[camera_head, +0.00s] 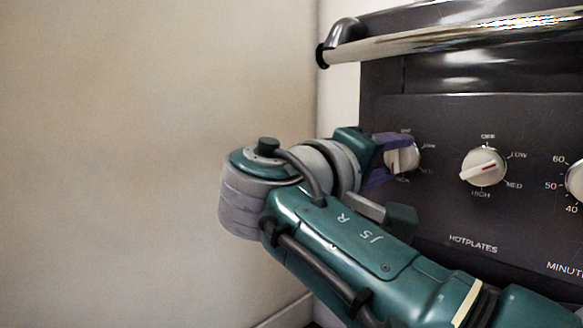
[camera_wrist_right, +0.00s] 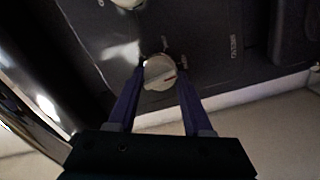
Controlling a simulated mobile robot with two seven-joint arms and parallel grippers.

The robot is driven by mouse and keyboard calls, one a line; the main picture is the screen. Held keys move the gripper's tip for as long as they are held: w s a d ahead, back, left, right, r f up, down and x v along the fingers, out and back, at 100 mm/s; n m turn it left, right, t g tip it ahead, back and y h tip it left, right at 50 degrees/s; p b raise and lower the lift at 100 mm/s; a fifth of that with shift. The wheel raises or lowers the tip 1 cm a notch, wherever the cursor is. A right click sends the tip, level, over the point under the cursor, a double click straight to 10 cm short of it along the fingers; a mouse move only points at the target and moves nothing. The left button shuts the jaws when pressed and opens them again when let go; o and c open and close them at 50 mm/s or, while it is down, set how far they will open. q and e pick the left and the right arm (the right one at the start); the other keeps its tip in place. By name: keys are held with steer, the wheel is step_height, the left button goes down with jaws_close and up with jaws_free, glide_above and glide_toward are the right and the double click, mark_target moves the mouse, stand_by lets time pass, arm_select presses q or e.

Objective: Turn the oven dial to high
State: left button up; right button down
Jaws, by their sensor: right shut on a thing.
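The oven's dark control panel (camera_head: 440,215) fills the right of the head view. Its leftmost dial (camera_head: 402,159) is a round pale knob, partly hidden by my right gripper (camera_head: 388,158). The purple fingers of that gripper are closed on the dial from two sides. In the right wrist view the dial (camera_wrist_right: 159,72) sits between the fingertips, with a reddish mark on its face. Most labels around this dial are hidden or too small to read. My left gripper is not in view.
A second dial (camera_head: 484,167) marked OFF, LOW, MED and HIGH sits to the right, above the word HOTPLATES. A timer dial (camera_head: 575,181) is at the right edge. A shiny rail (camera_head: 450,38) runs above the panel. A plain wall (camera_head: 150,100) stands at left.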

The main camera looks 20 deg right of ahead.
steer(key=shift+m+b, duration=0.3)
steer(key=shift+m, duration=0.3)
steer(key=shift+c, duration=1.6)
jaws_free()
steer(key=shift+s+a, duration=0.1)
steer(key=shift+a, duration=0.2)
steer(key=p+v, duration=0.2)
steer(key=v, duration=0.7)
steer(key=shift+a+p, duration=0.15)
steer(key=shift+p, duration=0.2)
